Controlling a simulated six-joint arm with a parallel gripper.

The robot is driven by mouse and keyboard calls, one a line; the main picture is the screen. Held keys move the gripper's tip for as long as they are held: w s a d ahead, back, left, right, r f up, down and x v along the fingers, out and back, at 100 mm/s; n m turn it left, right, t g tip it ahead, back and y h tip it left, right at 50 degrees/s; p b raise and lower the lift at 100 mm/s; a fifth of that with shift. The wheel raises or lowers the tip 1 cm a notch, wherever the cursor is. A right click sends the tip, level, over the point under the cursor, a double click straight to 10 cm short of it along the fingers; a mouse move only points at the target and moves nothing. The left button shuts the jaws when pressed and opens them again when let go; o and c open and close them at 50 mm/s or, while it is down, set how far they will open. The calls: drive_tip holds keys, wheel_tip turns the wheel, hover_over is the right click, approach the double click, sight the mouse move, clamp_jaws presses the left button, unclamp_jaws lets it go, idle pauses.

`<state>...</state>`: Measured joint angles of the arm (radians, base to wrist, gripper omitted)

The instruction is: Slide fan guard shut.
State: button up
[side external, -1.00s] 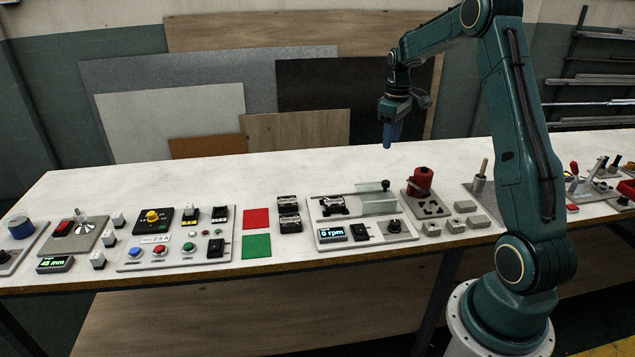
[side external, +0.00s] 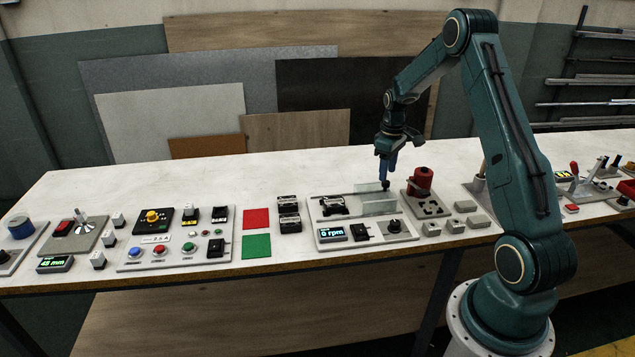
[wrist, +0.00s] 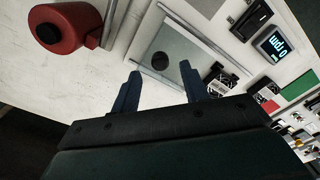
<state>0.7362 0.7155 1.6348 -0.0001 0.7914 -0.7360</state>
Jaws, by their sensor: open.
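The fan guard (side external: 379,207) is a clear sliding panel on a grey plate (side external: 327,222), standing to the right of the small black fan unit (side external: 333,206). I cannot tell whether the fingers touch the knob.
A display reading 0 rpm (side external: 333,233), a black switch (side external: 362,230) and a rotary knob (side external: 394,226) sit on the plate's front. A red cylinder device (side external: 422,182) stands close on the right. Several grey blocks lie nearby. The table behind is clear.

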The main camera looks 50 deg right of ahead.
sight(375, 193)
drive_tip(key=shift+f, duration=1.75)
clamp_jaws()
